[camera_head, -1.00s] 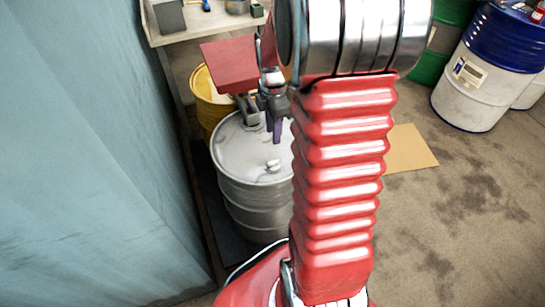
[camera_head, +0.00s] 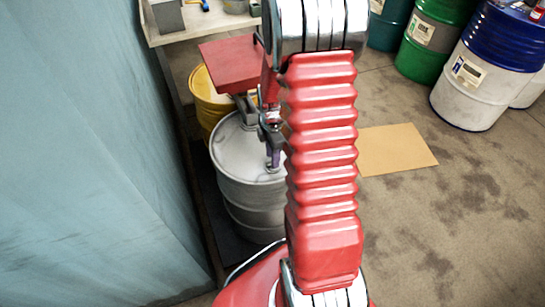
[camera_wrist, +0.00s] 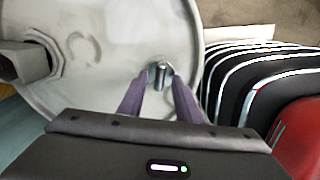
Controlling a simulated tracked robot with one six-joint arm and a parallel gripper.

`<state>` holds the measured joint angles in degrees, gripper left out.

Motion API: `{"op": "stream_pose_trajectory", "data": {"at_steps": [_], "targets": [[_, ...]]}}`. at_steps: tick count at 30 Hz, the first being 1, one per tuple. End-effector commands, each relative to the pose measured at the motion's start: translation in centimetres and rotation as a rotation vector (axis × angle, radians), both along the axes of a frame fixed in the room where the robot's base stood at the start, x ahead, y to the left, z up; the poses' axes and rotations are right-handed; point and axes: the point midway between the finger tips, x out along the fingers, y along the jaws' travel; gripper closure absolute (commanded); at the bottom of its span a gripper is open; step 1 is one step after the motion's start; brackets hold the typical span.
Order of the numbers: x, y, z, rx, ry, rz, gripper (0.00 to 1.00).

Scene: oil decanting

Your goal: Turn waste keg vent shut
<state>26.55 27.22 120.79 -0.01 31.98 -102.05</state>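The waste keg (camera_head: 240,150) is a pale grey metal drum standing left of my arm. Its pale round top also fills much of the wrist view (camera_wrist: 110,60). The vent (camera_wrist: 162,70) is a small metal piece near the rim of that top. My gripper (camera_wrist: 160,78) has two purple fingers pointing at the vent, one on each side, with a gap between them. Whether they touch it I cannot tell. In the head view my gripper (camera_head: 273,160) is low over the right part of the keg top, and the vent is mostly hidden there.
A red tray (camera_head: 235,60) and a yellow drum (camera_head: 208,100) are behind the keg. A dark block-like fitting (camera_wrist: 25,62) reaches over the keg top. A teal curtain (camera_head: 90,150) hangs at the left. Floor is open at the right, around a tan sheet (camera_head: 397,150).

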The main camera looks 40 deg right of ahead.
Motion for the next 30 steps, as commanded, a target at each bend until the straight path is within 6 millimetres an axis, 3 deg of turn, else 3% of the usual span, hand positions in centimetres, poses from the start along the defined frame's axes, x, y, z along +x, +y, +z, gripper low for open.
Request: {"op": "stream_pose_trajectory", "data": {"at_steps": [13,26,30], "targets": [[-0.01,0.05,-1.02,0.0,0.0,0.001,0.69],[0.0,0.05,-1.0,0.0,0.0,0.001,0.98],[0.01,0.05,-0.99,0.0,0.0,0.001,1.0]]}}
